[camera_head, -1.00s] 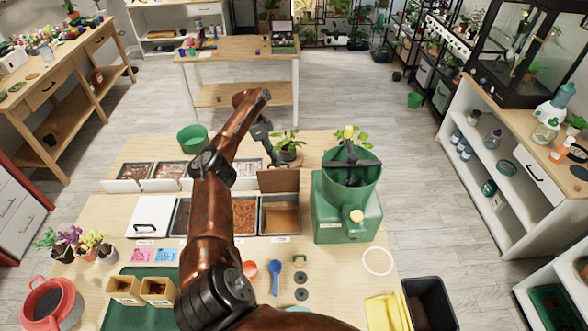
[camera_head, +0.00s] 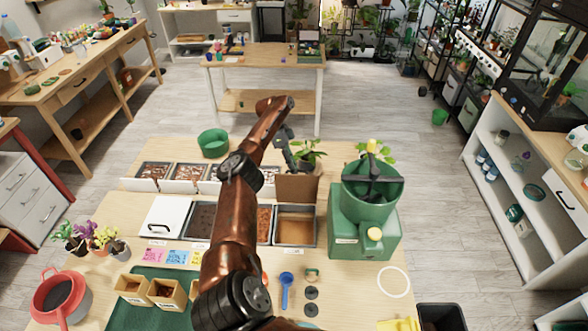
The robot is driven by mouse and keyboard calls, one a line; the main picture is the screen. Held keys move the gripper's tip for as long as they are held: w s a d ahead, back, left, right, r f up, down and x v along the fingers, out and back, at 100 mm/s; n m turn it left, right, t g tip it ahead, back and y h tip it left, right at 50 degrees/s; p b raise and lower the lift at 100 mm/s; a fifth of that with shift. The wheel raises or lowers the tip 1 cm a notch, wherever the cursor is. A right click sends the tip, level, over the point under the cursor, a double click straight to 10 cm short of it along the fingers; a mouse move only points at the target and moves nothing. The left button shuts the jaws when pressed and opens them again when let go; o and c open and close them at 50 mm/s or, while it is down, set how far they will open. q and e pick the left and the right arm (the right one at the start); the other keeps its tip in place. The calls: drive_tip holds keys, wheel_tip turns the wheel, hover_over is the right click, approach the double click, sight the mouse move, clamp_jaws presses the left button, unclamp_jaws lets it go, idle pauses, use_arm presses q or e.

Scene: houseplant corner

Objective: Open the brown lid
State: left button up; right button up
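The brown lid (camera_head: 298,188) stands raised at the back edge of an open bin (camera_head: 295,228), whose tan inside shows from above. My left arm reaches up across the table. Its dark gripper (camera_head: 289,158) points down just behind the upper left of the lid, beside a potted plant. The fingertips are partly hidden and small, so I cannot tell whether they touch the lid or how far apart they are. My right gripper is out of view.
A white lid (camera_head: 164,217) lies closed at the row's left. Bins with dark and reddish fill are partly behind my arm. A green machine (camera_head: 350,220) stands right of the open bin. A potted plant (camera_head: 308,153) is behind the lid. A green bowl (camera_head: 213,143) stands back left.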

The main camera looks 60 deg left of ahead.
use_arm(q)
drive_tip(key=shift+d+r, duration=0.15)
drive_tip(key=shift+r, duration=0.15)
wheel_tip(320, 180, up, 10)
idle(0.4)
idle(0.5)
